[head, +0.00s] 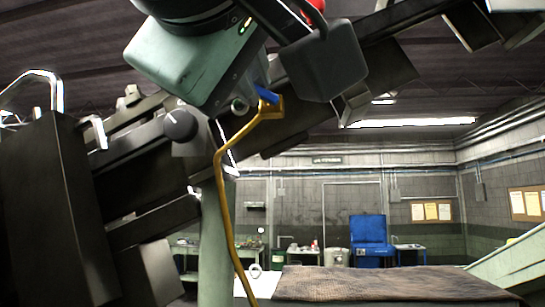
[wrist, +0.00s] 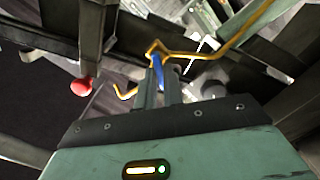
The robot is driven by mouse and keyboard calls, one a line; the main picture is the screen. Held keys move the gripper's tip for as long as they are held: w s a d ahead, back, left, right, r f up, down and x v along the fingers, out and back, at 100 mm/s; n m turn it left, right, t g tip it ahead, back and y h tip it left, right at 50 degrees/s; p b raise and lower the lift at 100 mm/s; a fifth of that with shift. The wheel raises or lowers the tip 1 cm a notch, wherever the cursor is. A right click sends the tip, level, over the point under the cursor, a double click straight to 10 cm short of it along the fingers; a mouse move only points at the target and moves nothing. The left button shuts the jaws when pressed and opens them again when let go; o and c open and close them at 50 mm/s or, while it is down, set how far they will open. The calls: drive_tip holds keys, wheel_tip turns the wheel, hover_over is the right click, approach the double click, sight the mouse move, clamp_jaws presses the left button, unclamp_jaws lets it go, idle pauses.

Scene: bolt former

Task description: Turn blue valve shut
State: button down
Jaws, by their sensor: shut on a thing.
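The blue valve (head: 266,94) is a small blue lever at the top end of a bent yellow pipe (head: 222,190) in the head view. My gripper (head: 250,100) reaches it from above left, its green body close by. In the wrist view the blue valve (wrist: 158,70) stands between the two dark fingers of my gripper (wrist: 159,85), which are shut on it. The yellow pipe (wrist: 215,50) runs past just beyond the fingertips. The fingers hide part of the lever.
Dark machine beams (head: 130,160) crowd the left and pass behind my gripper. A red knob (wrist: 82,88) is at the left in the wrist view. A brown mat (head: 370,282) lies low in the head view. A blue cabinet (head: 370,232) stands by the far wall.

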drive_tip(key=shift+a+f+n, duration=0.1)
drive_tip(key=shift+f+n, duration=0.15)
drive_tip(key=shift+n, duration=1.35)
drive_tip(key=shift+f+n, duration=0.2)
drive_tip(key=shift+n, duration=1.4)
drive_tip(key=c, duration=1.5)
unclamp_jaws()
